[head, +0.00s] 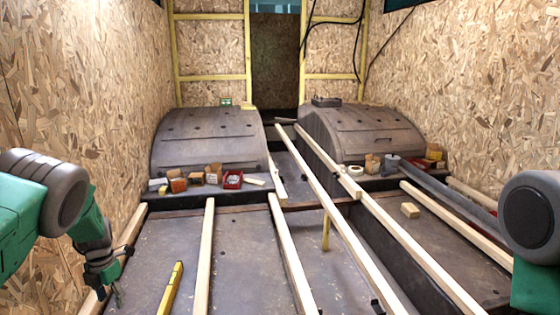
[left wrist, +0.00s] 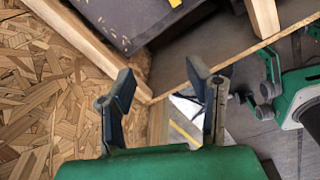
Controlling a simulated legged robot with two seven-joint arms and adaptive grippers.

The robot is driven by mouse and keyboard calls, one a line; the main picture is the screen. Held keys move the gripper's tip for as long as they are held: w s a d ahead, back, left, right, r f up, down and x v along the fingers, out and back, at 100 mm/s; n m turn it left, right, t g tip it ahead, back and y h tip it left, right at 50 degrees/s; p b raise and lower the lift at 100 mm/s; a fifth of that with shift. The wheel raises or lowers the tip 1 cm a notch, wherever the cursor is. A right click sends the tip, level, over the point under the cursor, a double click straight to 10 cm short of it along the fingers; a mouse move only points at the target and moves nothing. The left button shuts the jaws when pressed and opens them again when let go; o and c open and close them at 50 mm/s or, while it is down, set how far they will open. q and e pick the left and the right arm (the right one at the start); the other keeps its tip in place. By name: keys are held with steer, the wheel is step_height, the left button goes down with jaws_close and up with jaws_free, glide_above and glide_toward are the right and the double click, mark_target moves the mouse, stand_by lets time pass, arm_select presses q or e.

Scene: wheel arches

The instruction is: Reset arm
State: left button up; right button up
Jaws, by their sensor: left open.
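My left arm comes in from the left in the head view, green with dark grey joints. My left gripper (head: 117,278) hangs low at the left, beside the wooden board along the left wall. In the left wrist view my left gripper (left wrist: 160,85) has its two dark fingers spread apart with nothing between them. My right arm (head: 540,220) shows only in part at the right edge of the head view, and its gripper is out of that view. Green and black parts, probably my own body, show at the right of the left wrist view.
Two dark wheel arches (head: 207,138) (head: 365,132) stand at the back. Small boxes (head: 213,172) and a red tray (head: 232,179) sit before the left one. Long wooden battens (head: 292,255) cross the floor. A yellow level (head: 170,288) lies near my left gripper. Chipboard walls close both sides.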

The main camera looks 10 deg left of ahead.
arm_select(q)
steer(key=s+d+f+m+y, duration=0.1)
steer(key=s+d+f+m, duration=0.4)
steer(key=s+m, duration=0.4)
steer(key=s+d+f+m, duration=0.4)
steer(key=s+f+m, duration=0.25)
steer(key=s, duration=0.35)
steer(key=s+d+r+m+h+b, duration=0.1)
steer(key=s+d+r+m, duration=0.2)
steer(key=s+d+m, duration=0.6)
steer(key=s+d+r+m+h, duration=0.1)
steer(key=s+d+r+m, duration=0.1)
steer(key=s+d+m, duration=0.6)
step_height(320, 180, down, 21)
steer(key=m+t+b, duration=0.1)
steer(key=m+b, duration=0.2)
steer(key=b, duration=1.8)
step_height(320, 180, up, 19)
steer(key=p, duration=1.8)
steer(key=shift+w+a+f, duration=0.15)
steer(key=shift+a, duration=0.3)
steer(key=shift+n, duration=0.25)
